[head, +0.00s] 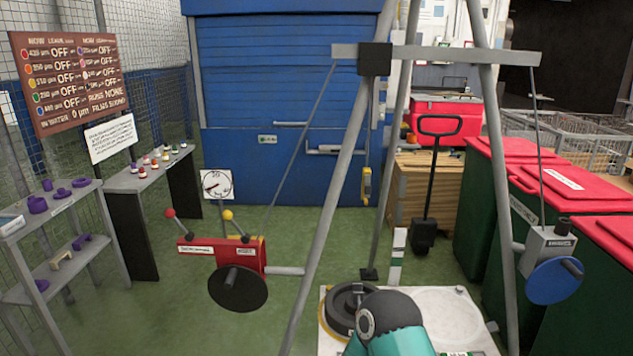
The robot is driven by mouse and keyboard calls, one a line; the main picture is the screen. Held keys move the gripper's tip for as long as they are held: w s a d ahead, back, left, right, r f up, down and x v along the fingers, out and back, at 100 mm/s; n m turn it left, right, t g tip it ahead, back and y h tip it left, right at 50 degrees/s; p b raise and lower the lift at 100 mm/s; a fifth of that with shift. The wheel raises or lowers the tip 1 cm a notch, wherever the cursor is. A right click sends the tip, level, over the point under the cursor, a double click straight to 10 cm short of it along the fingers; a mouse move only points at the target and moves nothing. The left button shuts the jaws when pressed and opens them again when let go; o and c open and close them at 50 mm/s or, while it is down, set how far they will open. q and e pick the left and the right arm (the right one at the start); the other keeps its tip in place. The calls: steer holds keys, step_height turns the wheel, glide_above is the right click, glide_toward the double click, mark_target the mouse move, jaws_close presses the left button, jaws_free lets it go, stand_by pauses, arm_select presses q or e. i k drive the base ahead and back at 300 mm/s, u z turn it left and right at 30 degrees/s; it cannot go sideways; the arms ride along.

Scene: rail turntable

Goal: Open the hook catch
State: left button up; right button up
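I cannot pick out a hook catch for certain. A small yellow hanging piece (367,185) hangs below the dark block (375,59) on the grey beam (440,54); its details are too small to tell whether it has a catch or whether that is open. Below it, a dark round weight (350,306) lies on a pale base plate (448,312). A teal and dark grey part of my own arm covers part of the plate at the bottom centre. Neither of my grippers can be made out.
Grey frame legs (328,190) slant down around the plate. A red box with a black handwheel (238,288) stands left, a grey box with a blue handwheel (554,281) right. Shelves (60,240) line the left; red-lidded bins (560,180) the right. Green floor is clear at centre left.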

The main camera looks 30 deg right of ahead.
mark_target(367, 185)
steer(key=z, duration=0.1)
steer(key=i, duration=1.05)
steer(key=z, duration=0.6)
